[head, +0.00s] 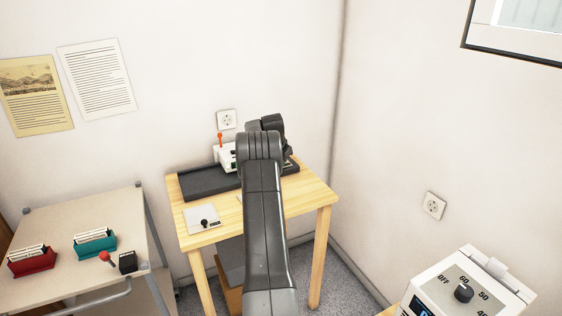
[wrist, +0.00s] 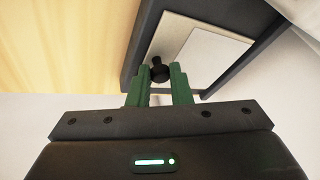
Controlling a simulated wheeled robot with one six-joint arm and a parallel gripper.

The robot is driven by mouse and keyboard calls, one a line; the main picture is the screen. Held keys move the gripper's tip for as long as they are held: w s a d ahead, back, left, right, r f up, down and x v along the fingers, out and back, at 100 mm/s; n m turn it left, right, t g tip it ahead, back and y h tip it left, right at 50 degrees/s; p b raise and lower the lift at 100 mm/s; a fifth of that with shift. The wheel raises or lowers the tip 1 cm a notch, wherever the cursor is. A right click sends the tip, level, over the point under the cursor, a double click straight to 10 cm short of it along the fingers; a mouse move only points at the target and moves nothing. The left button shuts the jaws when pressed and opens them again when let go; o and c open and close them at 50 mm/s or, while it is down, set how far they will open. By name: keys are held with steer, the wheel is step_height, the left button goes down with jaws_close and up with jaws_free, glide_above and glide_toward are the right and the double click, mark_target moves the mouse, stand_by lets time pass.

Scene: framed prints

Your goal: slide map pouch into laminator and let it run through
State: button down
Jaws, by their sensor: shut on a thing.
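In the wrist view, my gripper (wrist: 160,76) has its green fingers shut on a black knob (wrist: 159,68). The knob stands at the edge of a beige sheet or board (wrist: 174,34) bearing a paler rectangle (wrist: 213,55), which may be the map pouch. These lie within a dark-edged tray (wrist: 137,43). In the head view, my arm reaches over a wooden table (head: 311,207) and hides the gripper. A white machine with an orange lever (head: 227,156) stands partly behind the arm; I cannot tell whether it is the laminator. A dark tray (head: 205,183) lies before it.
A pale plate with a black knob (head: 201,218) lies on the table's front left. A side table (head: 80,205) at left holds red (head: 32,262) and teal (head: 95,242) card boxes. A white dial box (head: 466,292) is at lower right. Walls stand close behind and right.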

steer(key=shift+s+a+b, duration=0.3)
steer(key=shift+s+a, duration=0.1)
steer(key=shift+a, duration=0.5)
steer(key=shift+s+a+b, duration=0.35)
steer(key=shift+s+a, duration=0.05)
steer(key=shift+a, duration=0.45)
steer(key=shift+s+a+b, duration=0.3)
steer(key=shift+s+a, duration=0.1)
steer(key=shift+a, duration=0.5)
steer(key=c, duration=1.2)
jaws_free()
steer(key=shift+c, duration=0.2)
steer(key=v, duration=1.3)
steer(key=shift+s+r, duration=0.15)
steer(key=shift+r, duration=0.2)
